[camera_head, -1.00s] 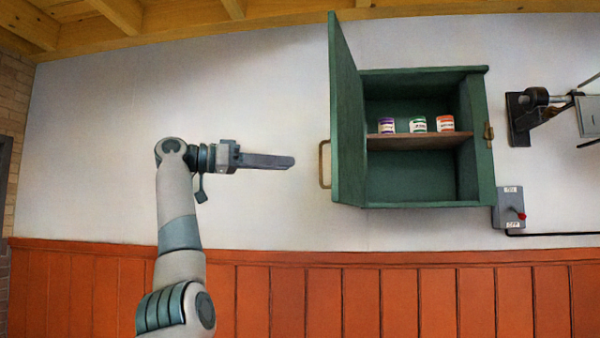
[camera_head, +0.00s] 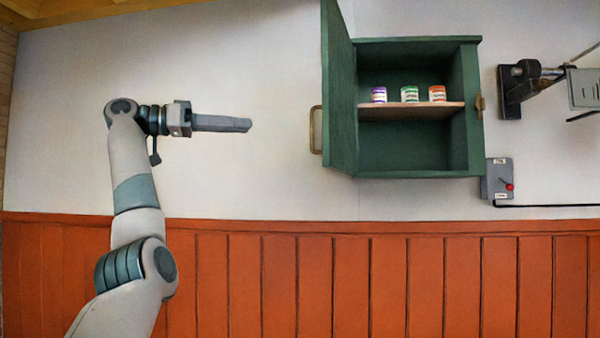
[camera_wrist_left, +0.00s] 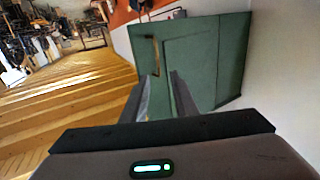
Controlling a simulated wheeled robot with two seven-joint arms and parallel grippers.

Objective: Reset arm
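My left gripper (camera_head: 246,125) is in front of the white wall, left of the green cabinet, pointing right. It is clear of the cabinet door's brass handle (camera_head: 316,130). In the left wrist view the two fingers (camera_wrist_left: 161,78) stand apart with nothing between them. The green cabinet (camera_head: 415,173) hangs on the wall with its door (camera_head: 340,95) swung open. The door's green face (camera_wrist_left: 195,55) also shows beyond the fingers in the left wrist view. My right gripper is in neither view.
On the cabinet's shelf (camera_head: 410,113) stand a purple jar (camera_head: 378,95), a green jar (camera_head: 409,94) and an orange jar (camera_head: 437,94). A switch box with a red knob (camera_head: 498,180) and a black wall bracket (camera_head: 515,88) are to the right. The wall left of the cabinet is bare.

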